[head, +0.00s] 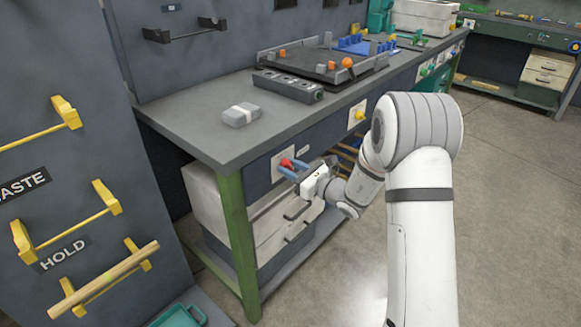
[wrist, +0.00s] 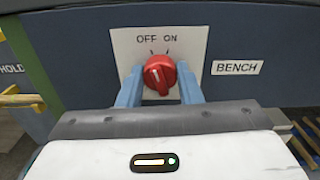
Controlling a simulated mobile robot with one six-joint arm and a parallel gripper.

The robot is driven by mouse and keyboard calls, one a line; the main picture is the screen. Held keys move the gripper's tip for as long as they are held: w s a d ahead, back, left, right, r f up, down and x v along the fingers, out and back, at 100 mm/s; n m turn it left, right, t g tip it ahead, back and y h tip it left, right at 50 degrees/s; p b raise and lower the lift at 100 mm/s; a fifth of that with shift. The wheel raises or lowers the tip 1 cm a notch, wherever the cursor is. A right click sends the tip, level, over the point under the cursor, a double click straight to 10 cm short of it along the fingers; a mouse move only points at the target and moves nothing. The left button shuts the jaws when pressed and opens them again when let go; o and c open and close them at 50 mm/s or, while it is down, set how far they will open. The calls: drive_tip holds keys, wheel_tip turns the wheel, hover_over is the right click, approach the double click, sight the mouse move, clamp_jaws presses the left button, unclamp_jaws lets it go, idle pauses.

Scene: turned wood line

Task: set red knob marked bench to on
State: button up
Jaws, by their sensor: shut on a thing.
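The red knob (wrist: 160,75) sits on a white plate (wrist: 190,45) on the bench front, beside a label reading BENCH (wrist: 237,68). OFF is printed above left and ON above right, each with a short tick. The knob's white mark leans up and to the left, toward the OFF side. My gripper (wrist: 160,92) is shut on the knob, with one blue finger on each side. In the head view the red knob (head: 286,163) shows at the bench's near end, with my gripper (head: 293,169) around it.
A yellow knob (head: 357,113) is farther along the bench front. Drawers (head: 285,225) stand below the bench top. A grey block (head: 241,115) and a dark tray (head: 320,62) lie on top. A panel with yellow hooks (head: 66,235) stands at left; floor is clear at right.

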drive_tip(key=shift+w+d+m+p, duration=0.1)
drive_tip(key=shift+m+p, duration=1.05)
drive_tip(key=shift+m, duration=0.8)
drive_tip(key=shift+d+m+p, duration=0.1)
drive_tip(key=shift+m+p, duration=1)
drive_tip(key=shift+m, duration=0.85)
drive_tip(key=o, duration=1)
drive_tip(key=v, duration=0.7)
drive_tip(key=shift+s+d, duration=0.3)
